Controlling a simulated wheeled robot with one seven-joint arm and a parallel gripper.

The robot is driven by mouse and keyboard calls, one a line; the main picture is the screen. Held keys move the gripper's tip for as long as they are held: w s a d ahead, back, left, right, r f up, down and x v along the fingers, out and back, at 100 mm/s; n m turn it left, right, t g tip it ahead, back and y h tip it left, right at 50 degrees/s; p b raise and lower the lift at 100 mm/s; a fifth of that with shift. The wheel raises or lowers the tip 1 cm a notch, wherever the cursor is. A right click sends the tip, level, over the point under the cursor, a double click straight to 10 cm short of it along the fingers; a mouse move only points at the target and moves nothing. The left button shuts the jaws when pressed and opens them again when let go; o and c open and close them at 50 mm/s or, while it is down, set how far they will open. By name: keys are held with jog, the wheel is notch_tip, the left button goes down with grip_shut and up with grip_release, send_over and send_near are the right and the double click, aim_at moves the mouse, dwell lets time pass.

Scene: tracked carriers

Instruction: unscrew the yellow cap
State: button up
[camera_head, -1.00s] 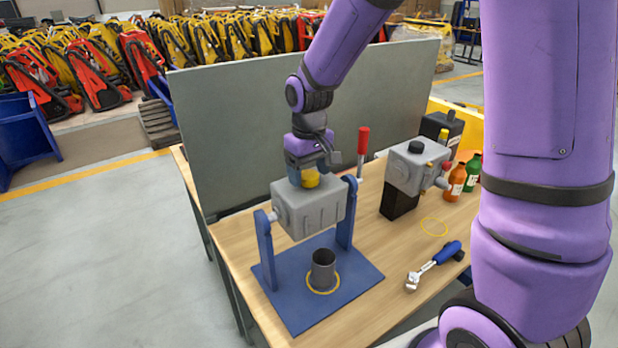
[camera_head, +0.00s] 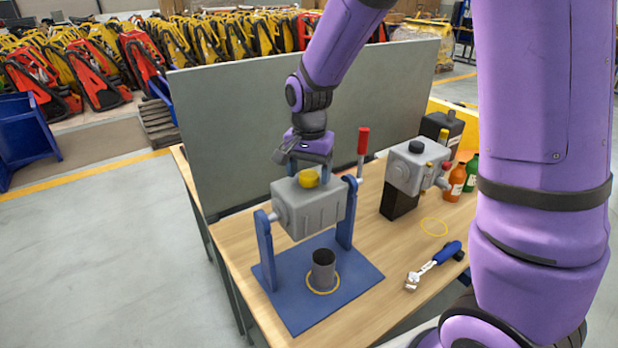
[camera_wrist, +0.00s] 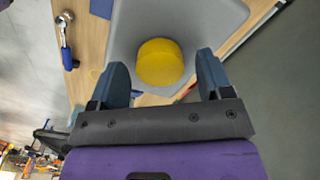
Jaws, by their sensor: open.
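The yellow cap (camera_head: 309,179) sits on top of a grey box-shaped housing (camera_head: 312,210), which hangs between two blue posts of a stand. In the wrist view the yellow cap (camera_wrist: 160,62) shows as a round disc on the grey housing (camera_wrist: 122,30). My gripper (camera_head: 308,170) is just above and behind the cap. In the wrist view my gripper (camera_wrist: 162,72) is open, with one blue finger on each side of the cap and a visible gap to it. Whether the fingertips reach down to the cap's height is hard to tell.
A red-handled lever (camera_head: 363,142) rises beside the stand's right post. A dark cup (camera_head: 323,270) stands on the blue base plate (camera_head: 290,312). A blue-handled wrench (camera_head: 432,265), a second grey housing (camera_head: 412,168) and bottles (camera_head: 456,183) are to the right. A grey panel (camera_head: 240,130) stands behind.

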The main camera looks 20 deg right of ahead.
jog(key=m, duration=0.7)
dwell(0.3)
jog(key=c, duration=0.7)
jog(key=n, duration=0.6)
jog(key=shift+n, duration=0.3)
jog(key=n, duration=0.3)
jog(key=n, duration=0.4)
jog(key=shift+n, duration=0.4)
jog(key=n, duration=0.4)
jog(key=shift+n, duration=0.5)
